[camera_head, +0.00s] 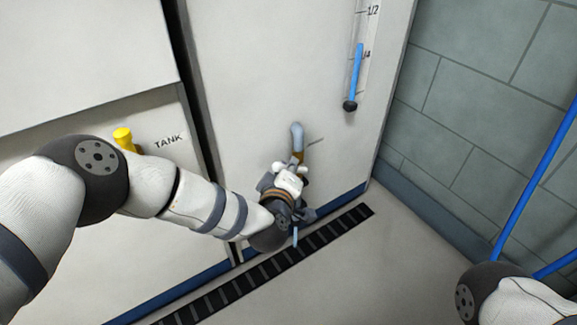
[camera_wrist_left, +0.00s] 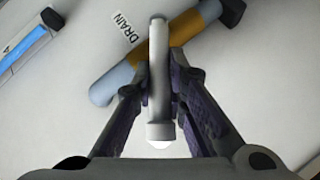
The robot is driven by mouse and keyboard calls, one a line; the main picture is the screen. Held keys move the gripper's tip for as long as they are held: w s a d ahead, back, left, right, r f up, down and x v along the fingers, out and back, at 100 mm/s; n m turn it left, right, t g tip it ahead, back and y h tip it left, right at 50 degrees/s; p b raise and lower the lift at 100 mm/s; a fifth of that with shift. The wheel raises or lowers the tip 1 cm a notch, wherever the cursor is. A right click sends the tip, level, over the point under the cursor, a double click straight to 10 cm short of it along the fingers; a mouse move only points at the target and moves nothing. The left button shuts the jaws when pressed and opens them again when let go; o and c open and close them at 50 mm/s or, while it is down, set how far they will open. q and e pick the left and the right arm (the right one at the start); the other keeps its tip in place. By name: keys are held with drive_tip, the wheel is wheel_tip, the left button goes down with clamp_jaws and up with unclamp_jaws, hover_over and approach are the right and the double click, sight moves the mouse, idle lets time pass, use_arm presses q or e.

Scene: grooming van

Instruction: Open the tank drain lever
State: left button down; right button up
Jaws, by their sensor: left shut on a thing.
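The drain lever (camera_wrist_left: 158,62) is a pale grey handle in the left wrist view, crossing the brass valve body (camera_wrist_left: 180,38) at an angle. The grey-blue drain pipe (camera_wrist_left: 108,86) runs from it, beside a DRAIN label (camera_wrist_left: 126,27). My left gripper (camera_wrist_left: 160,85) has its dark fingers on both sides of the lever and is shut on it. In the head view my left gripper (camera_head: 290,182) is low on the white panel, just below the pipe (camera_head: 297,137), and hides the lever. My right gripper is out of view.
A level gauge (camera_head: 356,75) with a blue column is above right of the pipe. A yellow fitting (camera_head: 122,137) is by the TANK label (camera_head: 168,141). A dark floor grate (camera_head: 265,268) lies below. Blue rails (camera_head: 535,180) stand at right by the grey block wall (camera_head: 460,80).

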use_arm(q)
drive_tip(key=shift+d, duration=0.1)
idle(0.3)
drive_tip(key=c, duration=1.6)
unclamp_jaws()
drive_tip(key=v, duration=1.2)
